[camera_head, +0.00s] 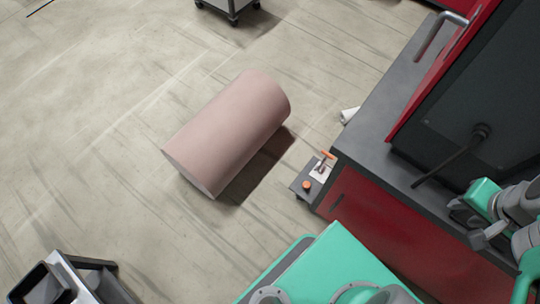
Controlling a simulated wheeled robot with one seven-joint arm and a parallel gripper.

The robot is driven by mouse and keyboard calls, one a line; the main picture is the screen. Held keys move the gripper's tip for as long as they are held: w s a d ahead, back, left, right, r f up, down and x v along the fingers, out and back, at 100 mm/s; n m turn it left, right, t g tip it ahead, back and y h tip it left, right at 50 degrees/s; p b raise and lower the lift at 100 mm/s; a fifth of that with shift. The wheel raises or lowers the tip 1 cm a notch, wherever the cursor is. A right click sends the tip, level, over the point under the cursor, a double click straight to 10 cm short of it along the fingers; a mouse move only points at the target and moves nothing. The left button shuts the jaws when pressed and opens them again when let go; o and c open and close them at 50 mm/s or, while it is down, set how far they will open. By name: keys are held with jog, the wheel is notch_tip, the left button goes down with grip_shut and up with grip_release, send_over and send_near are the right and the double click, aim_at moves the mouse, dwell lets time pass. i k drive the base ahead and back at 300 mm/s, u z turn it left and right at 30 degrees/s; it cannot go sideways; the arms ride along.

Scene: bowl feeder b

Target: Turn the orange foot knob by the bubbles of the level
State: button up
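A small round orange knob (306,185) sits on a dark grey ledge (301,194) that juts out at the corner of the red machine base. Beside it, to the upper right, is a small pale plate (320,173) with a darker part on it, perhaps the level; its bubbles are too small to make out. A thin orange piece (328,155) shows just above the plate. My teal and grey arm is at the right edge, and what looks like my gripper (474,224) is over the machine side, well apart from the knob. Its finger opening cannot be made out.
The red and dark machine (400,225) fills the right side, with a grey top, a bent handle (440,32) and a dark rod. A large pinkish cylinder (230,130) lies on the floor left of the ledge. A small white roll (348,115) lies nearby.

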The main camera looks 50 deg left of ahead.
aim_at(306, 184)
jog(key=u, duration=2.95)
jog(key=i, duration=1.1)
jog(key=z, duration=0.1)
